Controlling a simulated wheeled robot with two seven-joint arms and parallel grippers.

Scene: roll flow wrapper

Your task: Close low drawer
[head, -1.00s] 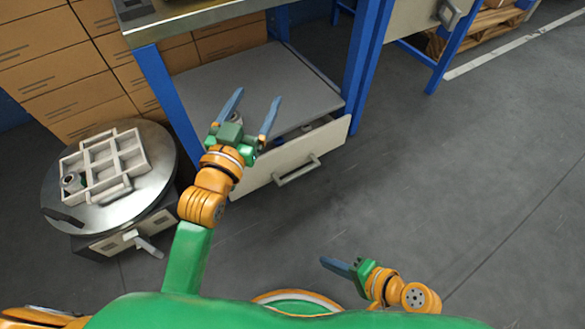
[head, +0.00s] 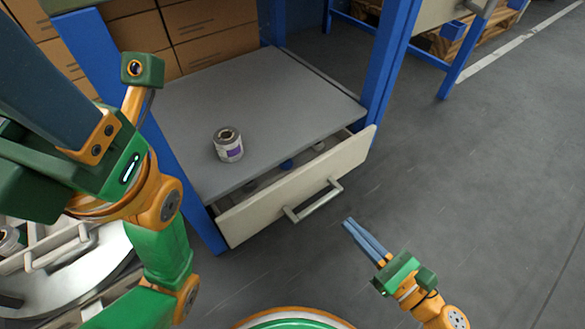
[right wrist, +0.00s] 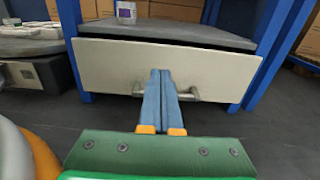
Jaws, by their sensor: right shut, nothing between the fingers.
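The low drawer (head: 270,200) stands partly open under the grey shelf of a blue-legged bench. Its pale front has a metal bar handle (head: 317,203). The drawer front fills the middle of the right wrist view (right wrist: 110,65). My right gripper (head: 347,223) is shut and empty, just in front of the drawer and right of the handle in the head view. In the right wrist view its fingers (right wrist: 160,74) point at the front and overlap the middle of the handle; contact is unclear. My left gripper (head: 40,80) is large at the left edge, its fingertips out of frame.
A small can with a purple label (head: 228,147) stands on the grey shelf (head: 290,90) above the drawer. A round metal stand (head: 90,265) is at lower left, partly hidden by my left arm. Open floor (head: 470,180) lies to the right.

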